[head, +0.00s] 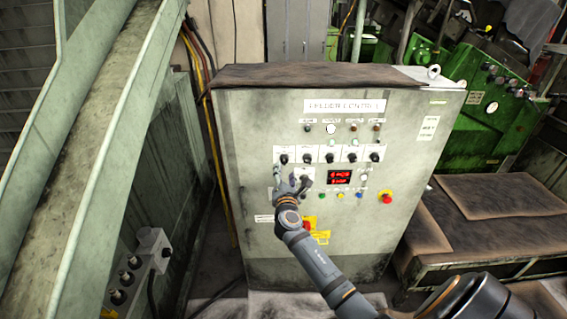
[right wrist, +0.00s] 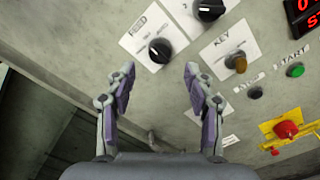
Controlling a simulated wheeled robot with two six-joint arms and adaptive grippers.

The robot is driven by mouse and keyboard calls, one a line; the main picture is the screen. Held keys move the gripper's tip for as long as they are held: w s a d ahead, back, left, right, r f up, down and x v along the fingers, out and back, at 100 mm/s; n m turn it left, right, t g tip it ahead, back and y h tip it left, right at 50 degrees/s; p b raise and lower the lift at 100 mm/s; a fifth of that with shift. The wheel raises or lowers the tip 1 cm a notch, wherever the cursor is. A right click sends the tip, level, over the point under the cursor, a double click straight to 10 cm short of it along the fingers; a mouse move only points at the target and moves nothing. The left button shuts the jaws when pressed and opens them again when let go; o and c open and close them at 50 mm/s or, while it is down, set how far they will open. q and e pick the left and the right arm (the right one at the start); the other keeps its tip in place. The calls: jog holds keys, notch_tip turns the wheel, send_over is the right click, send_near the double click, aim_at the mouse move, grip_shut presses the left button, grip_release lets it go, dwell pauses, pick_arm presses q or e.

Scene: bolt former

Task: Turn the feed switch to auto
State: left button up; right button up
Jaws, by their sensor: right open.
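The feed switch (right wrist: 160,50) is a black round knob on a white plate labelled FEED in the right wrist view. The small print around it and its pointer setting are too small to read. My right gripper (right wrist: 159,72) is open and empty, its two fingertips on either side of and just short of the knob. In the head view my right gripper (head: 290,184) is in front of the left part of the grey feeder control cabinet (head: 240,130), partly covering the switch area there. My left gripper is in neither view.
A second black knob (right wrist: 208,8) is close by on the right. A red display (head: 339,177) is mid-panel. A green conveyor frame (head: 90,140) stands left.

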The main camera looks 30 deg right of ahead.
aim_at(284, 163)
jog(key=x, duration=0.4)
jog(key=shift+w+d, duration=0.1)
jog(key=shift+w, duration=0.3)
jog(key=shift+w+d+f, duration=0.1)
jog(key=shift+w+d, duration=0.25)
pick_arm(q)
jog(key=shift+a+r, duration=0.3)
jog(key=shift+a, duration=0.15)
pick_arm(e)
jog(key=shift+a, duration=0.1)
jog(key=shift+c, duration=0.2)
jog(key=shift+c, duration=1.3)
grip_shut()
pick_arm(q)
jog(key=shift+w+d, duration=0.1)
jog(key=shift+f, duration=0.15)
